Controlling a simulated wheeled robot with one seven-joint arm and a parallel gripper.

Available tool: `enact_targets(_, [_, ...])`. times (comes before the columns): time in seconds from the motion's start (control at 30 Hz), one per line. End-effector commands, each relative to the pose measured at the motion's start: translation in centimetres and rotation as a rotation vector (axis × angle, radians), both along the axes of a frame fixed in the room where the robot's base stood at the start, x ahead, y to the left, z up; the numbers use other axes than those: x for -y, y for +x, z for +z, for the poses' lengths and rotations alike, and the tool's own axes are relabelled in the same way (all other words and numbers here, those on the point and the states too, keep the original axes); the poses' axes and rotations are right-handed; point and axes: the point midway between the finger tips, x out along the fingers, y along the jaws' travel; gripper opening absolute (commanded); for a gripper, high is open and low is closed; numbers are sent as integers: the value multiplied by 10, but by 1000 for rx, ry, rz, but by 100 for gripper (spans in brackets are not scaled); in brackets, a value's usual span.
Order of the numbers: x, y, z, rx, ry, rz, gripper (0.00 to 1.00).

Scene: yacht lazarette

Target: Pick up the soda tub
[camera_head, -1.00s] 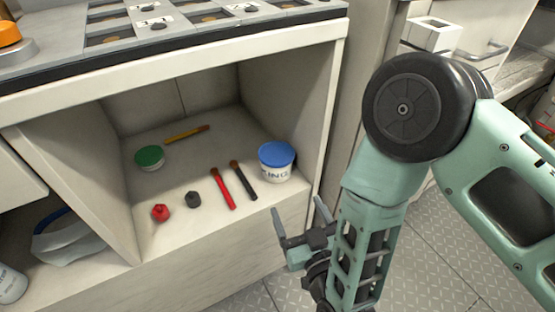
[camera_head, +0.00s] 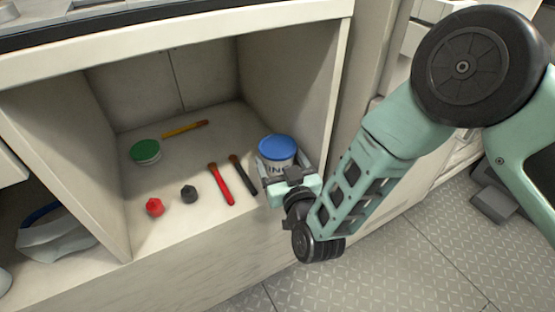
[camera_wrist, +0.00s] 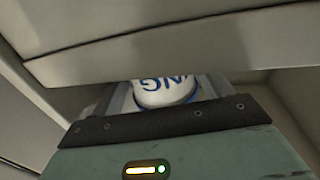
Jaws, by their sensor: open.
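The soda tub is a white tub with a blue lid (camera_head: 278,149) and blue lettering, standing upright at the right side of the open cubby. My gripper (camera_head: 280,167) is at the cubby's front edge with its fingers spread, one on either side of the tub's front. In the wrist view the tub's lower part (camera_wrist: 165,92) shows straight ahead beyond my gripper body. Its upper part is hidden there by the cubby's overhanging edge. I cannot tell whether the fingers touch the tub.
Left of the tub lie a black-handled brush (camera_head: 243,174) and a red-handled brush (camera_head: 221,184). Further left are a dark knob-like piece (camera_head: 189,194), a red one (camera_head: 155,207), a green-lidded tub (camera_head: 145,151) and a yellow-handled brush (camera_head: 185,129). The cubby's right wall is close.

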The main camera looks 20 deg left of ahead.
Motion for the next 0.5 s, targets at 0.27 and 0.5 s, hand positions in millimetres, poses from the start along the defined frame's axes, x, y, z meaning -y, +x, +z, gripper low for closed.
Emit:
enact_targets(0.27, [-1,1,1,0,0,0,67])
enact_targets(0.5, [-1,1,1,1,2,0,39])
